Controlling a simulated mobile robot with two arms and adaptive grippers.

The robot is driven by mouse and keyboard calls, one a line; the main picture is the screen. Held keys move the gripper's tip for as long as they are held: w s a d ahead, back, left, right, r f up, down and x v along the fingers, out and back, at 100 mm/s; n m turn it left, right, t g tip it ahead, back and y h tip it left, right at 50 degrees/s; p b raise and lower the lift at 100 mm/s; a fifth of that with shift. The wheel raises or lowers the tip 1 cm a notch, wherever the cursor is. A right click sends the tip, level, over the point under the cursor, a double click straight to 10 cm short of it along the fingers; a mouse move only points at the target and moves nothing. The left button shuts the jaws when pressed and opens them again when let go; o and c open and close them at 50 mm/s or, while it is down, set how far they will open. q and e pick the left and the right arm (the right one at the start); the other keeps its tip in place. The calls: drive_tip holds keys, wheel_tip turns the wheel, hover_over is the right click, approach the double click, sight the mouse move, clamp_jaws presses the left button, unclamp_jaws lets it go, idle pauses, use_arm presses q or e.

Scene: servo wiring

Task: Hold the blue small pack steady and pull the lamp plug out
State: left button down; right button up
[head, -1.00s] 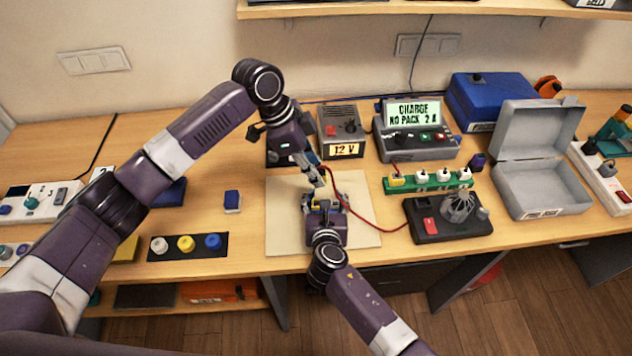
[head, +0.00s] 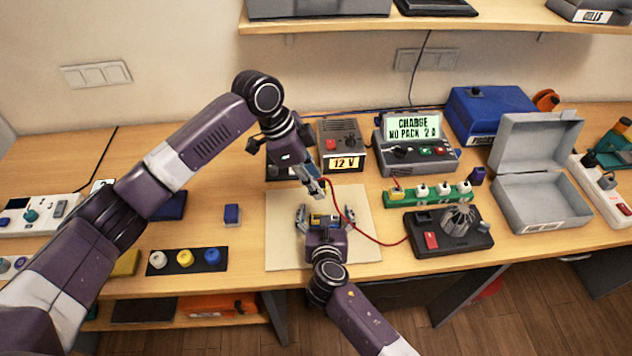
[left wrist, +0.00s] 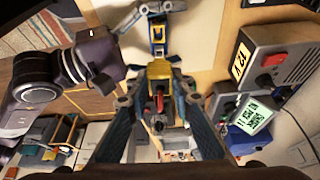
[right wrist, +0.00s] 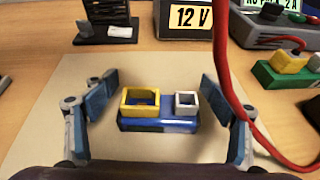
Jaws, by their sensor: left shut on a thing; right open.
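The blue small pack (right wrist: 158,124) lies on the pale mat (right wrist: 75,85). On it are an open yellow socket (right wrist: 142,98) and a small white connector (right wrist: 187,102). My right gripper (right wrist: 158,112) is open, with a finger on each side of the pack and a visible gap to both. My left gripper (head: 317,190) is shut on the yellow lamp plug (left wrist: 158,70), with the red cable (left wrist: 160,102) trailing from it. In the head view the left fingertips are beyond the pack (head: 322,219), apart from it. The plug is hard to make out there.
The red cable runs to the black lamp base (head: 470,238) on the right. Behind stand the 12 V box (head: 342,145) and the charger (head: 413,145). A green strip (head: 430,194) with several plugs is close on the right. The mat's left part is clear.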

drive_tip(key=v, duration=1.1)
drive_tip(key=shift+s+d, duration=0.1)
drive_tip(key=shift+s, duration=0.15)
